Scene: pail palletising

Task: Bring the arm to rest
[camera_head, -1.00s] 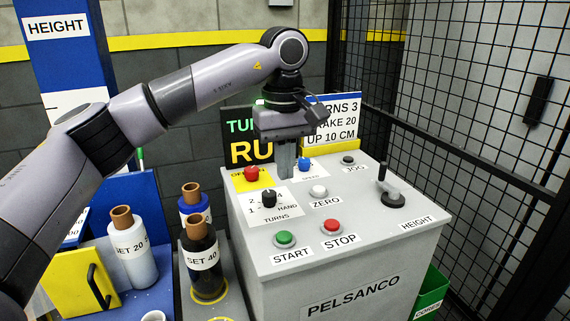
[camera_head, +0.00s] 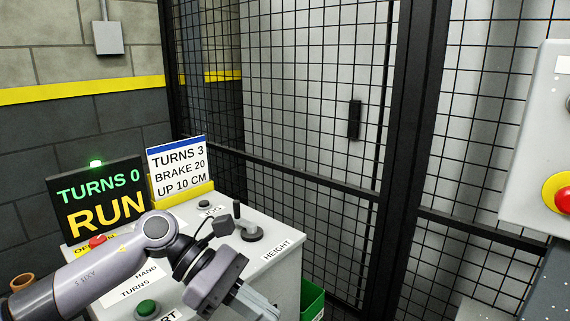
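My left arm comes in from the lower left across the grey control console (camera_head: 280,243). My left gripper (camera_head: 262,308) is low in the view, over the console's front part, with its fingers pointing down and right. The fingertips run near the bottom edge, and I cannot tell if they are open or shut. No object shows in it. My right gripper is not in view.
A black display (camera_head: 100,200) reads TURNS 0 RUN, beside a white sign (camera_head: 178,170). The console carries a green button (camera_head: 147,308), a red knob (camera_head: 97,241) and a black height lever (camera_head: 238,217). A black mesh fence (camera_head: 310,120) stands behind and to the right.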

